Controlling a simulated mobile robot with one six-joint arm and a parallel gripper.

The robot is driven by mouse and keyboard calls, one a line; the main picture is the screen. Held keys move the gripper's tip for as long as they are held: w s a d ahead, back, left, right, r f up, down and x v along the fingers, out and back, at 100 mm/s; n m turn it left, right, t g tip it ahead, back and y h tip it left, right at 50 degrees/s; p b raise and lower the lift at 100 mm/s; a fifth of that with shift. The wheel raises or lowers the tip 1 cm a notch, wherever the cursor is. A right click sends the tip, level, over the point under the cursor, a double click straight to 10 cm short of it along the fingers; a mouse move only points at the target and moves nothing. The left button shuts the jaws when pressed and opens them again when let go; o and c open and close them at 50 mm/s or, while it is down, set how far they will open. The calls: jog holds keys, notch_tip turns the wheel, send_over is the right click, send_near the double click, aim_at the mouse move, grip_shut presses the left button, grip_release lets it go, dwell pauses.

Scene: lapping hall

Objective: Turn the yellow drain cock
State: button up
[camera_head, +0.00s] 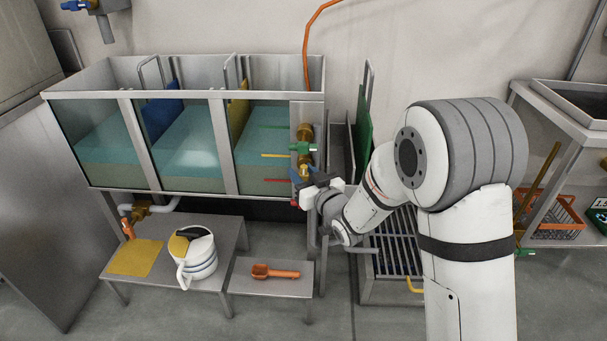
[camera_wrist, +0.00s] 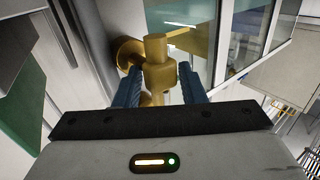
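In the head view my gripper (camera_head: 303,176) is at the tank's right end, partly covering the lower fittings.
The glass-fronted tank (camera_head: 232,150) has three compartments of teal liquid. A red-handled cock (camera_head: 295,203) sits just below my gripper. A low bench (camera_head: 212,274) holds a white jug (camera_head: 197,258); an orange scoop (camera_head: 274,271) lies beside it. A grated stand (camera_head: 396,240) is right of the tank.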

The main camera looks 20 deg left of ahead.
jog(key=shift+c, duration=0.5)
grip_shut()
